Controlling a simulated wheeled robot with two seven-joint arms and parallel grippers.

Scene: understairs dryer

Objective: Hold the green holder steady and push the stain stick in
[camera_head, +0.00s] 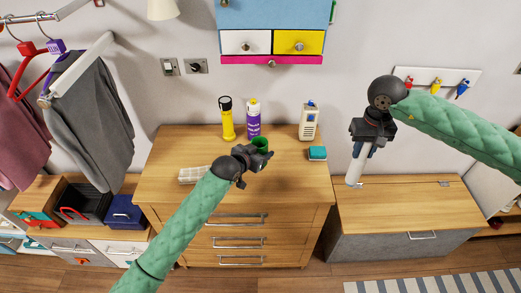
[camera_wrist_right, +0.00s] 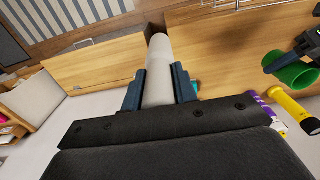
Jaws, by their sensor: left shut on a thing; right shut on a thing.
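The green holder (camera_head: 260,145) is on or just above the wooden dresser top, beside my left gripper (camera_head: 262,150), which is shut on it. The holder also shows as a green open cylinder in the right wrist view (camera_wrist_right: 296,75), with part of my left gripper at its edge. My right gripper (camera_head: 365,143) is shut on the white stain stick (camera_head: 355,170), well to the right of the holder. The stick points downward in the head view. In the right wrist view the stain stick (camera_wrist_right: 158,70) sits between the two fingers. The stick and the holder are apart.
On the dresser (camera_head: 165,160) stand a yellow flashlight (camera_head: 227,122), a purple bottle (camera_head: 253,120), a beige device (camera_head: 308,121) and a teal sponge (camera_head: 317,153). A pale grid-like block (camera_head: 192,175) lies left of my left arm. A lower wooden chest (camera_head: 410,205) stands right.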

